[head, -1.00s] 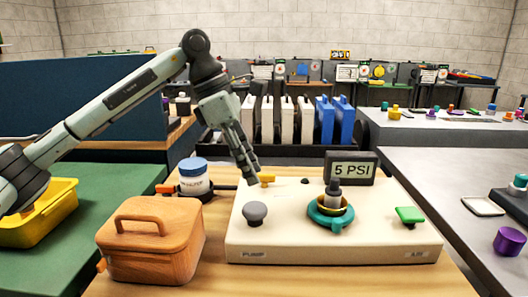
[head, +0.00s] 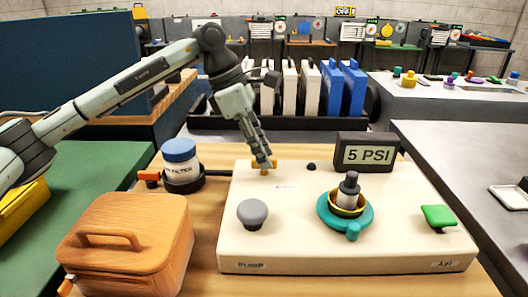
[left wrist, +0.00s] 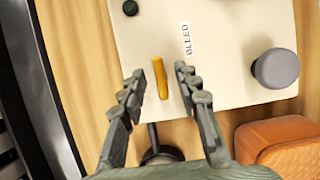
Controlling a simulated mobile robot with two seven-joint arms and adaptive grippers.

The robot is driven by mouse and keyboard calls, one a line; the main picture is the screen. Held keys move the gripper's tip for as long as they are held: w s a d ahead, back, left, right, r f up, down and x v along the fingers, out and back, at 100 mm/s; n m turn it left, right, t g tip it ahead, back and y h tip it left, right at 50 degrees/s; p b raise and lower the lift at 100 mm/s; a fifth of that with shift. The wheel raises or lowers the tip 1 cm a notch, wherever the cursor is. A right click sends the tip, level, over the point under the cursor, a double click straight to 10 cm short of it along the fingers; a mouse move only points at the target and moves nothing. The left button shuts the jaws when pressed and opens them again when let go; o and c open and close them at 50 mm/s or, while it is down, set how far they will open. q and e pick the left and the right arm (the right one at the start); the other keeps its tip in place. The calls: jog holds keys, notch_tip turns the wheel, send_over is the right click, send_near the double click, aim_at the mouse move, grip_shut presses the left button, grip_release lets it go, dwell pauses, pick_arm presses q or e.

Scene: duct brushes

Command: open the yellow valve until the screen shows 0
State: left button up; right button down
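The yellow valve (head: 265,165) is a small bar handle at the back left of the cream panel (head: 290,236). In the left wrist view the valve (left wrist: 160,77) lies between the spread fingers of my left gripper (left wrist: 157,82), with a gap on both sides. In the head view my left gripper (head: 263,162) points down at the valve and its fingertips partly hide it. The screen (head: 367,155) at the panel's back right reads 5 PSI. My right gripper is not in view.
A grey pump knob (head: 252,213), a teal ring fitting (head: 345,212) and a green air handle (head: 438,217) stand on the panel. A wooden lidded box (head: 125,245) and a blue-capped filter jar (head: 180,165) are at left. White and blue cases (head: 333,90) stand behind.

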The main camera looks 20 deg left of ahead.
pick_arm(q)
jog(key=shift+d+f, duration=0.2)
jog(key=shift+f, duration=0.25)
jog(key=shift+c, duration=0.3)
grip_shut()
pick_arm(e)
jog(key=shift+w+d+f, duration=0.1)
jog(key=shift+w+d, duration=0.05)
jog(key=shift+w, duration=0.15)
